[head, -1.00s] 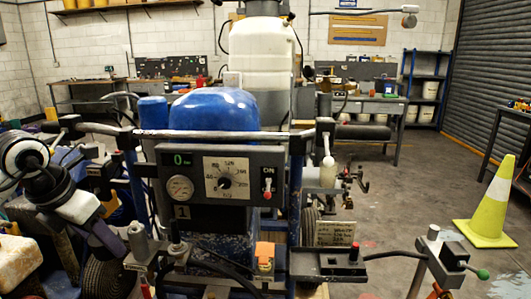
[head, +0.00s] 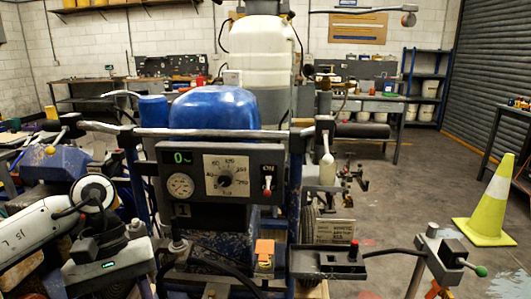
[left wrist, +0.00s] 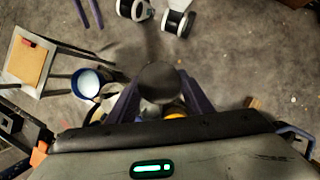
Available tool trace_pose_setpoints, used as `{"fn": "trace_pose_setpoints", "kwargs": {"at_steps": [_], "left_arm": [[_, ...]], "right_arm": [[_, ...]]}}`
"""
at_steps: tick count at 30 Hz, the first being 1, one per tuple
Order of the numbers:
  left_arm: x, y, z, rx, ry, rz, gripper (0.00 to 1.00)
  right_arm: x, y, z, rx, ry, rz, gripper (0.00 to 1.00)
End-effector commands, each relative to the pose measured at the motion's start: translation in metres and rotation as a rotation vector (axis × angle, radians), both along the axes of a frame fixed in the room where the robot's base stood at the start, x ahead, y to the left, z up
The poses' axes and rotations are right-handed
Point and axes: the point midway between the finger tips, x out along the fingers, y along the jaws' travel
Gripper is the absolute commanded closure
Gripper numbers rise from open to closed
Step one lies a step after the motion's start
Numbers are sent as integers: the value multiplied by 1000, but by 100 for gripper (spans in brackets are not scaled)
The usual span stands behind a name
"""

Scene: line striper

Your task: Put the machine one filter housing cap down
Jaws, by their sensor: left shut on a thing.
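My left gripper (head: 112,236) is low at the left of the head view, beside the line striper's console (head: 220,172). In the left wrist view its two purple-grey fingers (left wrist: 158,98) are closed around a dark round cap (left wrist: 158,82), seen end-on. The cap hides what lies straight beyond it. In the head view the cap is hard to tell from the dark finger parts. I cannot tell whether it touches anything below. My right gripper is not in view.
The striper's handlebar (head: 215,132) and blue tank (head: 212,108) stand right of my left arm. In the left wrist view a blue-rimmed bucket (left wrist: 91,82) and a stool with a tan board (left wrist: 27,62) are at left. A yellow cone (head: 488,205) stands at far right.

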Motion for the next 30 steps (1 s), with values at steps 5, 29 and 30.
{"fn": "trace_pose_setpoints", "kwargs": {"at_steps": [5, 29, 30], "left_arm": [[-29, -8, -6, 1, -1, -350, 79], [-33, -49, 19, 0, -11, -677, 79], [-32, -59, 25, 1, -11, -723, 79]], "right_arm": [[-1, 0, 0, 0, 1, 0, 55], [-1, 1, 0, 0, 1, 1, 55], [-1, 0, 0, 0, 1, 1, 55]]}}
